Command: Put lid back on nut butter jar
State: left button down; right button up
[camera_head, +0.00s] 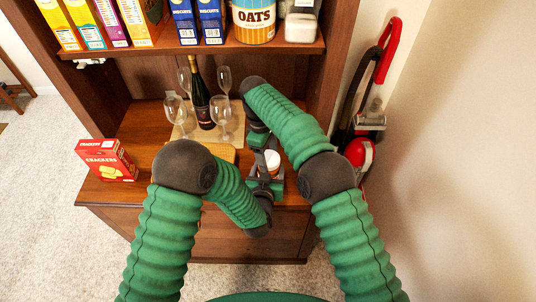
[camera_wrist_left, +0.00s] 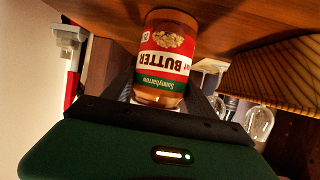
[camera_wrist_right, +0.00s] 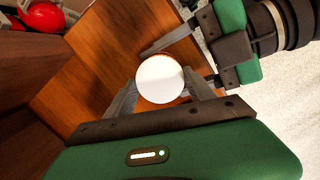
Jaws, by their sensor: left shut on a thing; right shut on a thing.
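The nut butter jar (camera_wrist_left: 163,55) has a red, white and green label and stands upright on the wooden counter; it appears inverted in the left wrist view. My left gripper (camera_head: 268,178) is shut on the jar's side. The white round lid (camera_wrist_right: 160,79) is over the jar's mouth and also shows in the head view (camera_head: 272,157). My right gripper (camera_wrist_right: 160,92) is shut on the lid from above, one finger at each side. The lid hides the jar's mouth, and I cannot tell whether it is fully seated.
A red crackers box (camera_head: 107,160) stands at the counter's left. Behind the jar are a dark bottle (camera_head: 201,100) and several wine glasses (camera_head: 222,112). A red vacuum cleaner (camera_head: 362,152) stands right of the hutch.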

jog(key=m, duration=0.7)
jog(key=shift+w+m+g+y, duration=0.2)
jog(key=shift+m+g+y, duration=0.1)
jog(key=shift+g+y, duration=0.1)
jog(key=m, duration=0.3)
jog(key=shift+m, duration=0.3)
jog(key=m, duration=0.3)
jog(key=m+y, duration=0.1)
jog(key=m, duration=0.2)
jog(key=shift+d+r+m+y, duration=0.1)
jog(key=shift+d+m+y, duration=0.05)
jog(key=shift+m+y, duration=0.15)
pick_arm(q)
jog(key=shift+d, duration=0.1)
pick_arm(e)
jog(key=m, duration=0.4)
jog(key=m+t, duration=0.1)
jog(key=m, duration=0.5)
jog(key=shift+s+d+m+y, duration=0.1)
jog(key=shift+m+y, duration=0.3)
jog(key=m, duration=0.3)
jog(key=shift+s+m+t, duration=0.1)
jog(key=shift+m+t, duration=0.3)
jog(key=m, duration=0.5)
jog(key=shift+t, duration=0.4)
jog(key=m, duration=0.3)
